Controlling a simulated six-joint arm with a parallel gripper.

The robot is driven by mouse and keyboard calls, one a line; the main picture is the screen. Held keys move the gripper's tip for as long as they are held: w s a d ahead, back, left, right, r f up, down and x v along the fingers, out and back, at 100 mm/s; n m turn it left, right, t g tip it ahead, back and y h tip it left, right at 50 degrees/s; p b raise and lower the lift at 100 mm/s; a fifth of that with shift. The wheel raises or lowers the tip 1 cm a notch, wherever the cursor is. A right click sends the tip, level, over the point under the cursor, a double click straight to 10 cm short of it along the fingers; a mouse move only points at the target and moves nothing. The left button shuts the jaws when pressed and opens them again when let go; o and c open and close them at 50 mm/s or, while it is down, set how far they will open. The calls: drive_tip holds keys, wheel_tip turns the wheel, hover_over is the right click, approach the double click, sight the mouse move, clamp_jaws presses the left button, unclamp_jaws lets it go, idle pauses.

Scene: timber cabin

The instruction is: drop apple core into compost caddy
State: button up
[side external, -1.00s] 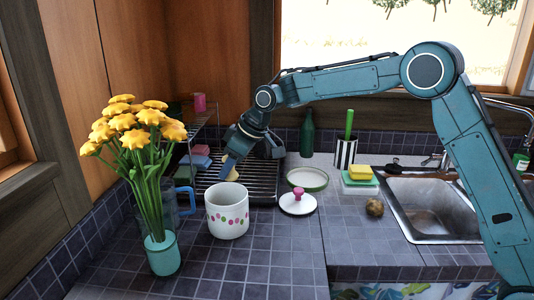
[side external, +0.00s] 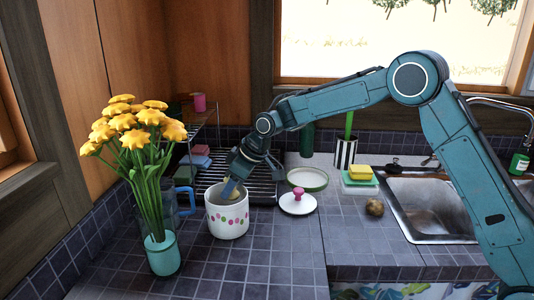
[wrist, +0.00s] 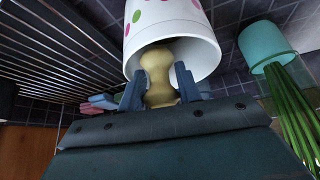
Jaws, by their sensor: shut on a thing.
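The compost caddy (side external: 228,222) is a white pot with a band of pink and green dots, standing open on the tiled counter. My gripper (side external: 230,189) points down at the caddy's mouth, with its fingertips at or just inside the rim. In the wrist view my gripper (wrist: 159,88) is shut on the pale yellow apple core (wrist: 157,72), with one blue finger on each side. The core's far end lies within the caddy's mouth (wrist: 206,58). In the side view the core is mostly hidden by the fingers and the rim.
A vase of yellow flowers (side external: 163,255) stands close to the caddy's left, with a blue-handled jug (side external: 186,200) behind it. A white lid with a pink knob (side external: 298,206) lies to the right. A dish rack (side external: 262,190) is behind. Counter in front is clear.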

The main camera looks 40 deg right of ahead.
drive_tip(key=o, duration=1)
drive_tip(key=shift+o, duration=0.2)
drive_tip(key=shift+r, duration=0.15)
drive_tip(key=v, duration=1.3)
drive_tip(key=shift+r, duration=0.25)
drive_tip(key=shift+s, duration=0.2)
